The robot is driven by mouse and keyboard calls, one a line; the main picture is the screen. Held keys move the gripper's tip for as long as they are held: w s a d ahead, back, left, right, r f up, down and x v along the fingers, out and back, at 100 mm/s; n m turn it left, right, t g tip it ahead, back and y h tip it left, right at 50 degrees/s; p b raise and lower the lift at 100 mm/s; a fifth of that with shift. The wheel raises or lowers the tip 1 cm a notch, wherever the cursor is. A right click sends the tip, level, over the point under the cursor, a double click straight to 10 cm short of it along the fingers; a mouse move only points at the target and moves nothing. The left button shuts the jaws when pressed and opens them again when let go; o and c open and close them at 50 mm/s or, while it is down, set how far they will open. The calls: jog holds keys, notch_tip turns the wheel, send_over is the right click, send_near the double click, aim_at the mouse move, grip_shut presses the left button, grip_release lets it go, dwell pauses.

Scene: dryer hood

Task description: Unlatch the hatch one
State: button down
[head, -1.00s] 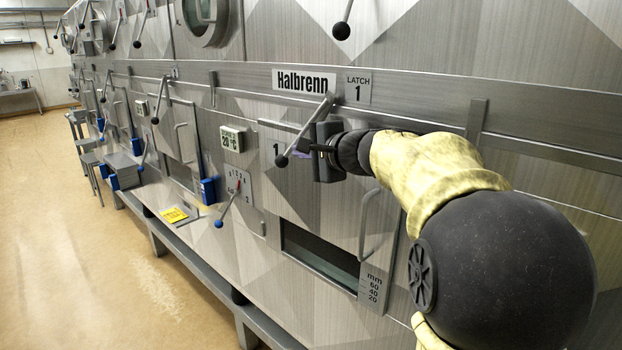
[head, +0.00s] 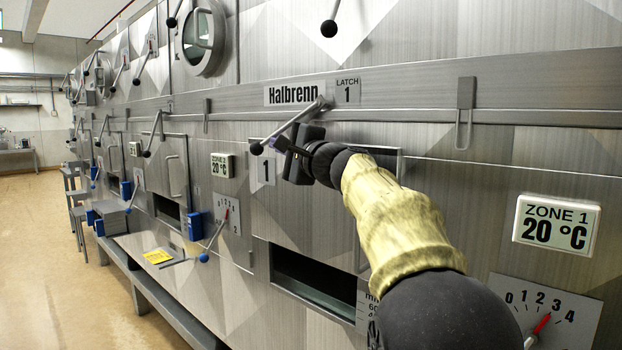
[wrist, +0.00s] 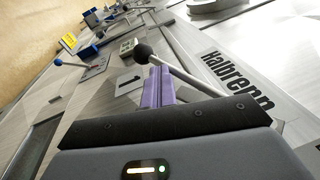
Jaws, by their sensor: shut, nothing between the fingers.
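The latch 1 lever is a thin metal rod with a black ball knob (head: 256,148), below the "LATCH 1" plate (head: 347,90). It slants down and left from its pivot. Hatch one is the panel marked "1" (head: 263,171), under the lever. My gripper (head: 279,144) is shut and empty, just under the rod near the knob. In the wrist view the purple fingers (wrist: 158,90) are together, with the black knob (wrist: 143,53) just beyond their tips and the rod (wrist: 192,75) passing close on the right. I cannot tell whether they touch.
A "ZONE 1" display (head: 556,224) and a dial (head: 542,318) are at the right. A slot window (head: 312,280) lies below my arm. More levers and blue-knobbed handles (head: 203,257) line the wall leftward. Open floor (head: 75,270) is at the left.

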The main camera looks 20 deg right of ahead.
jog(key=shift+w+a+r+m+t+y+b, duration=0.15)
jog(key=shift+w+a+r+t+b, duration=0.1)
jog(key=shift+w+r+t+b, duration=0.5)
jog(key=shift+w+a+r+m+t+y+b, duration=0.1)
jog(key=shift+w+a+r+t+y+b, duration=0.3)
jog(key=shift+r+b, duration=0.65)
jog(key=shift+w+a+r+m+t+h+b, duration=0.15)
jog(key=shift+w+r+t+b, duration=0.2)
jog(key=shift+w+r+b, duration=0.55)
jog(key=shift+s+r, duration=0.1)
jog(key=shift+s, duration=0.05)
jog(key=f+b, duration=0.5)
jog(key=shift+s+a, duration=0.15)
jog(key=shift+a, duration=0.15)
jog(key=b, duration=0.7)
send_near(265, 141)
jog(key=shift+w+a+f, duration=0.2)
jog(key=shift+f, duration=0.3)
jog(key=shift+w+a+f, duration=0.2)
jog(key=shift+w+f, duration=0.05)
jog(key=shift+f, duration=0.25)
